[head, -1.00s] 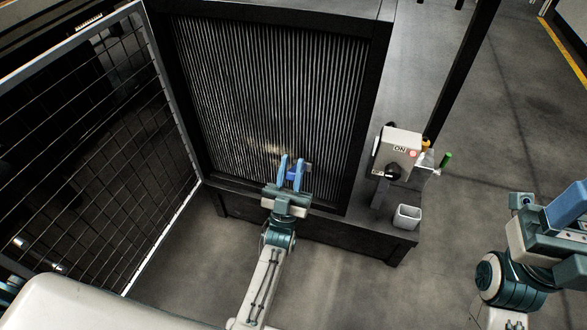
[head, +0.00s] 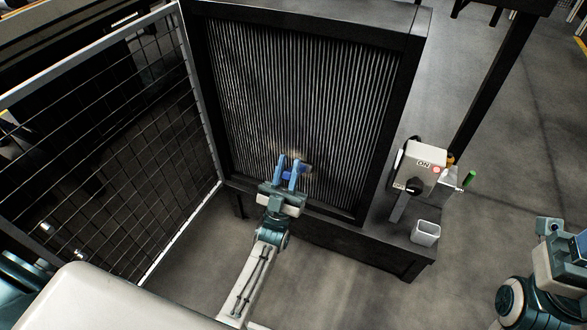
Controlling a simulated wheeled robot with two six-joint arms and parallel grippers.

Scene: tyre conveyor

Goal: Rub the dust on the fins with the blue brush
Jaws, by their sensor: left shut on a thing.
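The fins (head: 300,105) are a dark upright panel of thin vertical ribs in a black frame. A pale, dusty-looking patch (head: 291,154) shows low on them, just above my gripper. My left gripper (head: 287,172) is in front of the lower fins, shut on the blue brush (head: 303,171). The brush shows between and to the right of the fingers, close to the fins; I cannot tell whether it touches them. My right gripper (head: 572,243) is at the right edge, partly cut off, away from the fins; its opening is unclear.
A wire mesh guard (head: 125,150) stands left of the fins.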

